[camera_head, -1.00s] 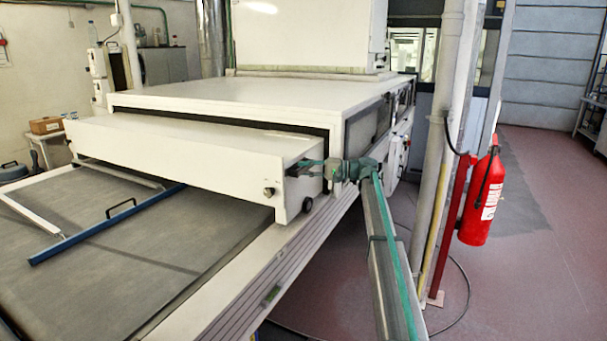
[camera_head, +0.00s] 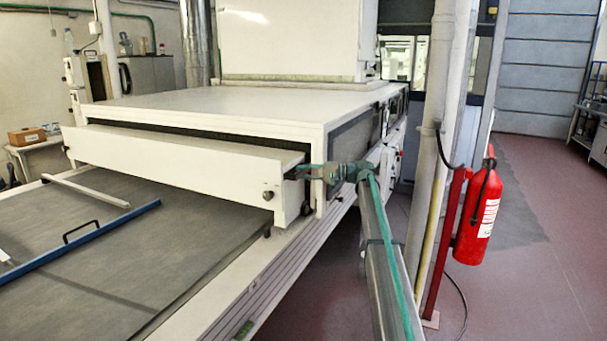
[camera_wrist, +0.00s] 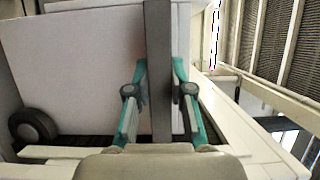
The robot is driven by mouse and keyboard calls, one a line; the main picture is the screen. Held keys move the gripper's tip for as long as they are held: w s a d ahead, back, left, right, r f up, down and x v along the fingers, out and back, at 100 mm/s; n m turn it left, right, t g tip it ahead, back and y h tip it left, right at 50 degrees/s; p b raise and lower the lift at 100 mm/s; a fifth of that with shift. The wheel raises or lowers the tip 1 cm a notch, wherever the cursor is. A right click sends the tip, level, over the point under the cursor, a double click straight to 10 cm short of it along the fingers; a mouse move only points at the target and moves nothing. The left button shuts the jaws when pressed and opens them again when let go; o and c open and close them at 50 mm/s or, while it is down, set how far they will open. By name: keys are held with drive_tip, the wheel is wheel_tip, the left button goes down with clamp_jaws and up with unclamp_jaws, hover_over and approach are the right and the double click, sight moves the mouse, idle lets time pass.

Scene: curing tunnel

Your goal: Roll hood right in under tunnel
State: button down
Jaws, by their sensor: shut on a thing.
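The hood (camera_head: 170,165) is a long white box lying across the belt, partly in under the white tunnel (camera_head: 220,108). Only a narrow strip of its top shows in front of the opening. A dark knob (camera_head: 268,195) and a small black wheel (camera_head: 306,209) are at its right end. My gripper (camera_head: 301,171) is at the hood's right end, close to the tunnel's front corner. In the wrist view, my gripper (camera_wrist: 160,95) is shut on a grey upright bar (camera_wrist: 159,70) beside the hood's white end panel (camera_wrist: 75,70). A wheel (camera_wrist: 32,128) shows at lower left there.
A blue bar with a black handle (camera_head: 80,238) lies on the grey belt (camera_head: 170,230) in front of the hood. A pale post (camera_head: 440,150) and a red fire extinguisher (camera_head: 478,215) stand to the right. Red floor (camera_head: 530,270) beyond them is clear.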

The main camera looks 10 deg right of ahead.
drive_tip(key=c, duration=1)
unclamp_jaws()
drive_tip(key=shift+d, duration=0.1)
drive_tip(key=s+d, duration=0.2)
drive_tip(key=d, duration=0.9)
drive_tip(key=shift+s+d, duration=0.2)
drive_tip(key=shift+d, duration=0.05)
